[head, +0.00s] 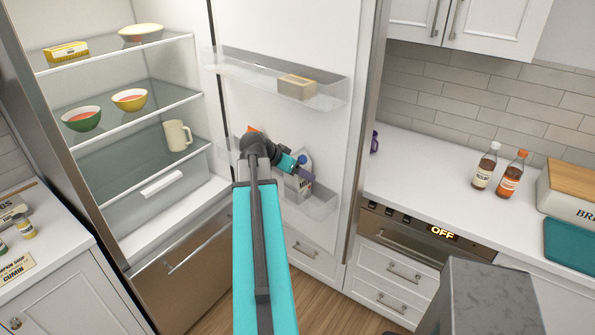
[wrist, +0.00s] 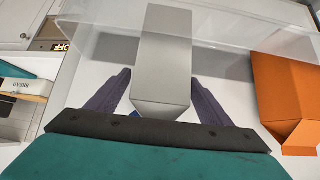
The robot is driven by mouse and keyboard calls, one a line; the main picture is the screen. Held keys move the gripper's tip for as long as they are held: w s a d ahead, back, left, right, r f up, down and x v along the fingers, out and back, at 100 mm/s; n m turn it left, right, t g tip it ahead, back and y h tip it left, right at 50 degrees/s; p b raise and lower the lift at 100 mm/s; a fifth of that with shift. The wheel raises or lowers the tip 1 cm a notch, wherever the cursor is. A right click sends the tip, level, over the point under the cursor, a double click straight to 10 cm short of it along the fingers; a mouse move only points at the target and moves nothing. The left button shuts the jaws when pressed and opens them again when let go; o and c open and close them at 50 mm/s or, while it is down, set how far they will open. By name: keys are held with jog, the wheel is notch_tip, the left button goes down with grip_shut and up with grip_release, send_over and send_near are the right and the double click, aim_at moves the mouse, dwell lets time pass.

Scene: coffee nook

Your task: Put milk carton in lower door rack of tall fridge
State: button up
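The milk carton (head: 305,163), pale with a blue cap, stands in the clear lower door rack (head: 322,207) of the open fridge door, partly hidden by my gripper. In the wrist view the carton (wrist: 163,60) shows as a plain grey-white block between the two purple fingers. My gripper (wrist: 162,78) is open around the carton's upper part; narrow gaps show between the fingers and its sides. My gripper also shows in the head view (head: 302,171). The rack's clear wall (wrist: 235,30) crosses the wrist view beyond the fingers.
An orange carton (wrist: 285,90) stands to the right in the wrist view. The upper door rack (head: 230,62) holds a beige box (head: 297,86). Fridge shelves at left hold bowls (head: 82,119) and a jug (head: 177,135). A counter with bottles (head: 485,166) lies right of the door.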

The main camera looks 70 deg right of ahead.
jog(key=shift+r, duration=0.2)
jog(key=b+v, duration=0.3)
jog(key=v, duration=0.9)
dwell(0.4)
dwell(0.6)
jog(key=shift+w+f, duration=0.1)
jog(key=shift+f, duration=0.05)
